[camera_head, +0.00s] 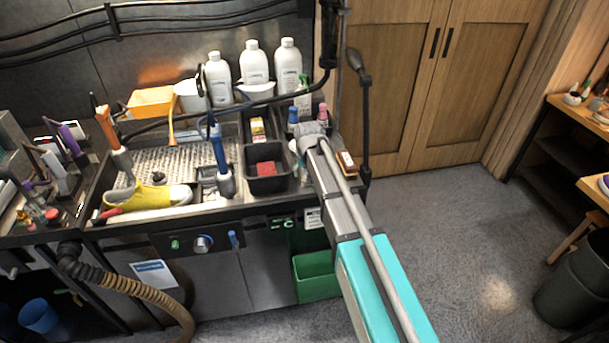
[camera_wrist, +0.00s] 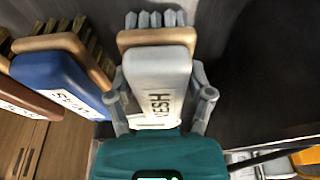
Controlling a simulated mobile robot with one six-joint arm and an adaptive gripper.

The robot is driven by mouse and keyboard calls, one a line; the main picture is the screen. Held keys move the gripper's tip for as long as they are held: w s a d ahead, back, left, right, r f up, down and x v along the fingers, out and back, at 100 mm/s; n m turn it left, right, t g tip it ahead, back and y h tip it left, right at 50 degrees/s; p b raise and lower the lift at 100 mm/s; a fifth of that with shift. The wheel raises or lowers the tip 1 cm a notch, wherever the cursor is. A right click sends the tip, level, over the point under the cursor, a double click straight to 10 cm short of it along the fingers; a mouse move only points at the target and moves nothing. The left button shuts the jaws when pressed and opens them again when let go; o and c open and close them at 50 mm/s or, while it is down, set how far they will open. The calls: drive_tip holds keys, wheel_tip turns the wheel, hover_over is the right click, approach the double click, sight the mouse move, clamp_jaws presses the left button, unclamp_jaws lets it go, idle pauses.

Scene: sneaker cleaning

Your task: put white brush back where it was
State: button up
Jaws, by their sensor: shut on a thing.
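The white brush (camera_wrist: 158,72) has a label that seems to read "MESH", a tan wooden layer and thick grey bristles. It fills the middle of the wrist view. My gripper (camera_wrist: 161,98) is shut on it, with one grey finger on each side. In the head view my gripper (camera_head: 311,140) is at the right end of the worktop, and my arm hides most of the brush. A blue brush (camera_wrist: 60,82) with a white label lies close to the left of the white brush. Whether the white brush touches a support is unclear.
A brown brush (camera_wrist: 22,107) lies beyond the blue one; a labelled brush (camera_head: 346,160) shows right of my arm. A dark upright stand (camera_head: 365,125) rises at right.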

drive_tip(key=shift+f, duration=0.1)
idle(0.3)
drive_tip(key=o, duration=1.3)
drive_tip(key=shift+c, duration=0.2)
drive_tip(key=p+v, duration=1.1)
drive_tip(key=v, duration=0.1)
drive_tip(key=shift+p, duration=0.3)
drive_tip(key=s+d+m+g, duration=0.2)
drive_tip(key=s+d+m, duration=0.1)
drive_tip(key=s+d, duration=1.8)
drive_tip(key=shift+s+d+f+g+h, duration=0.2)
drive_tip(key=shift+s+d+g+h, duration=0.15)
drive_tip(key=shift+s+g+h, duration=0.05)
